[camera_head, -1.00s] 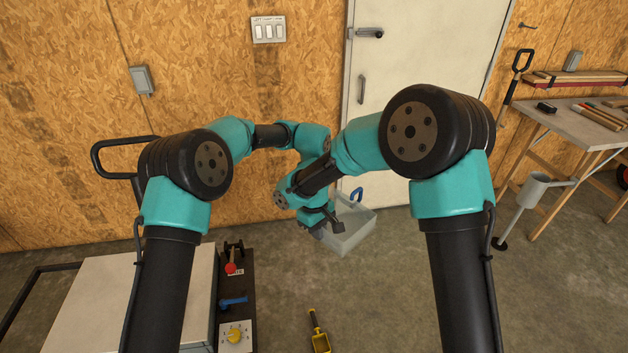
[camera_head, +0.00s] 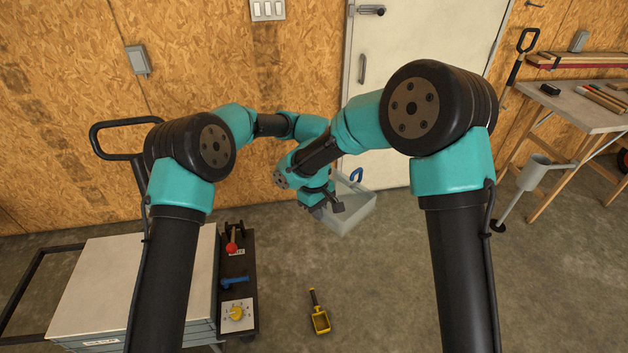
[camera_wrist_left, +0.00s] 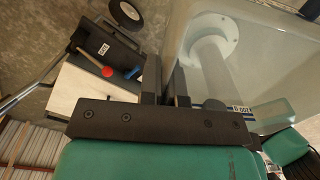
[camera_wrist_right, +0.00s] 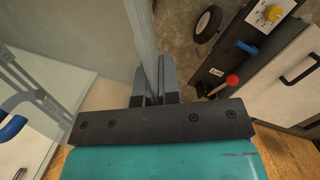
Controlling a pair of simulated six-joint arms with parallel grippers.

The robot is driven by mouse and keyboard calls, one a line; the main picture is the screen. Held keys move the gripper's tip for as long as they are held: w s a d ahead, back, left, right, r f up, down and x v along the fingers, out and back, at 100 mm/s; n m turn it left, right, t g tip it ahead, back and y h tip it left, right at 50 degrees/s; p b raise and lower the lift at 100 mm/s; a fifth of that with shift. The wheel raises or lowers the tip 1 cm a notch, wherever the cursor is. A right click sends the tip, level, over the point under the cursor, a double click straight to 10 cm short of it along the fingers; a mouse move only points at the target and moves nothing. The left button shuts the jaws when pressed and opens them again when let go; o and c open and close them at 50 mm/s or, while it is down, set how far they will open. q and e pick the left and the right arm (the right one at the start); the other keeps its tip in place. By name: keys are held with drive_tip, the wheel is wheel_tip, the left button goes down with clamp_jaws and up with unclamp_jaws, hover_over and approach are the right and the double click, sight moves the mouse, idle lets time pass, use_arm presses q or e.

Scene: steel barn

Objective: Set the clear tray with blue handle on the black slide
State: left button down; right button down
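The clear tray (camera_head: 352,218) with its blue handle (camera_head: 356,175) shows beyond my right gripper (camera_head: 324,206) in the head view. In the right wrist view the tray wall (camera_wrist_right: 143,35) runs between my right gripper's fingers (camera_wrist_right: 154,80), which close on it. In the left wrist view the tray (camera_wrist_left: 270,50) lies right of my left gripper (camera_wrist_left: 166,75); its edge meets the narrow gap between the fingers, which look shut on it. My left gripper is hidden in the head view. A black panel (camera_head: 249,262) sits beside a cart; I cannot tell whether it is the slide.
The black panel carries a red knob (camera_head: 231,247), a blue lever (camera_head: 235,283) and a yellow dial (camera_head: 237,313). The pale-topped cart (camera_head: 120,280) is left of it. A workbench (camera_head: 590,110) stands at right. Floor between is open.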

drive_tip(key=c, duration=1.2)
unclamp_jaws()
drive_tip(key=shift+c, duration=0.2)
wheel_tip(320, 180, up, 10)
drive_tip(key=shift+r, duration=0.1)
